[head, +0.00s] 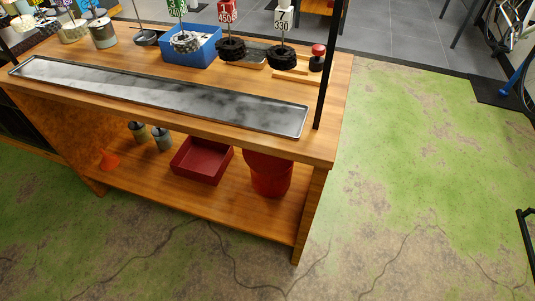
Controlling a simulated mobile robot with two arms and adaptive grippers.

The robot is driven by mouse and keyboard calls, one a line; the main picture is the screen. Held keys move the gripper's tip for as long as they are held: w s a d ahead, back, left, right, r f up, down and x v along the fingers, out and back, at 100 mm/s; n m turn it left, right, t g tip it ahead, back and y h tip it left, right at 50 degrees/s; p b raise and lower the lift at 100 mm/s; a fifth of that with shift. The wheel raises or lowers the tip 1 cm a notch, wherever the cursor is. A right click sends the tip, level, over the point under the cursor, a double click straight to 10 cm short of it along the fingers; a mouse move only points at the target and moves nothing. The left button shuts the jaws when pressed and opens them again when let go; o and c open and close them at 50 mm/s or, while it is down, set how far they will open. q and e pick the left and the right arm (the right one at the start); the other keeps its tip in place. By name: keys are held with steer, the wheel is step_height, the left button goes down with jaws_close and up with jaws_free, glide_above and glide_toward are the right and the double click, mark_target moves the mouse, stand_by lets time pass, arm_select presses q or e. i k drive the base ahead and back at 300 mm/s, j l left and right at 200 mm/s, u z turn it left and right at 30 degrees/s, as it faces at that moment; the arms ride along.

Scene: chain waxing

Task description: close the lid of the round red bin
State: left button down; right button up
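A round red bin (270,176) stands on the lower shelf of the wooden workbench, near its right end. The tabletop's front edge hides the top of the bin, so I cannot tell whether its lid is open or closed. Neither of my grippers shows in the head view.
The workbench (215,121) carries a long metal tray (160,92), a blue box (203,53) and several chain stands. Green floor (420,170) lies free to the right.

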mark_target(266, 165)
steer(key=i+j, duration=0.1)
steer(key=j, duration=0.7)
steer(key=i+j+z, duration=0.1)
steer(key=j, duration=0.35)
steer(key=i, duration=0.05)
